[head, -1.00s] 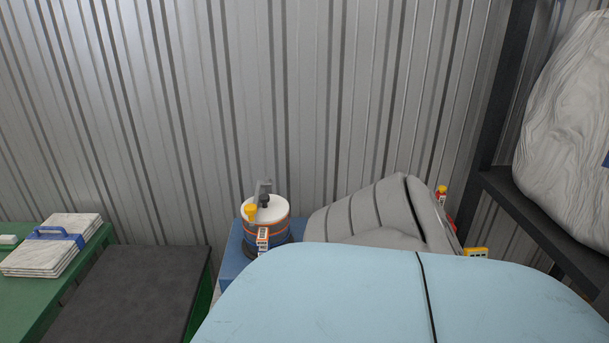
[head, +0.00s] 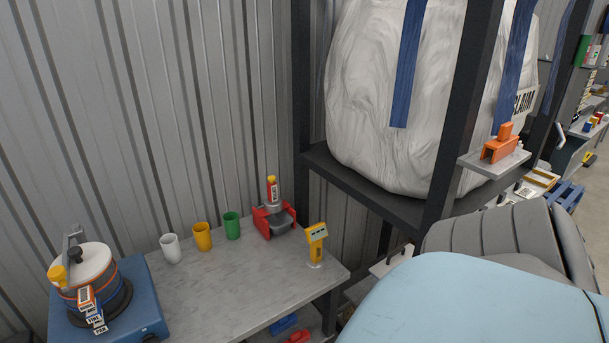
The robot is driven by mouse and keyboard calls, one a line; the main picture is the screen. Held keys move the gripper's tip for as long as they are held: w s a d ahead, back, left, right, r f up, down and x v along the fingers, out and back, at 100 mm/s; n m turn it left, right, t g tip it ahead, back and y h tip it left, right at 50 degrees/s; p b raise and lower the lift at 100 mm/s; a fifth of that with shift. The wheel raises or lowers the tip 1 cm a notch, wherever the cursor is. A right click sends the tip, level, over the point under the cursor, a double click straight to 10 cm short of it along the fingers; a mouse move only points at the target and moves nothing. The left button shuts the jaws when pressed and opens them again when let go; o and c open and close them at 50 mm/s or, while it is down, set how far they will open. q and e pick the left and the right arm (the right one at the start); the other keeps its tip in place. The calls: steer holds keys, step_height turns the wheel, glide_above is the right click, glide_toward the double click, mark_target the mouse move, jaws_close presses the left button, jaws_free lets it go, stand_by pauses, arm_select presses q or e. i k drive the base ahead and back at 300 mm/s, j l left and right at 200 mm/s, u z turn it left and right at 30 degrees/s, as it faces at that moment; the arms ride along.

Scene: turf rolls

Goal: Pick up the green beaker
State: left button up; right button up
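The green beaker (head: 232,226) stands upright on the grey table (head: 235,285) near its back edge, close to the corrugated wall. It is the rightmost of three beakers in a row, with a yellow beaker (head: 202,237) and a white beaker (head: 171,248) to its left. Nothing covers the green beaker in the head view. Neither of my grippers is in view.
A red stand (head: 273,222) is close to the green beaker's right. A yellow handheld device (head: 316,244) stands near the table's right edge. A blue base (head: 140,296) bears a white-lidded pot (head: 82,264) at left. A dark rack (head: 390,205) rises at right. The table's front is clear.

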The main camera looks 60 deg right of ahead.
mark_target(231, 219)
steer(key=z, duration=1.4)
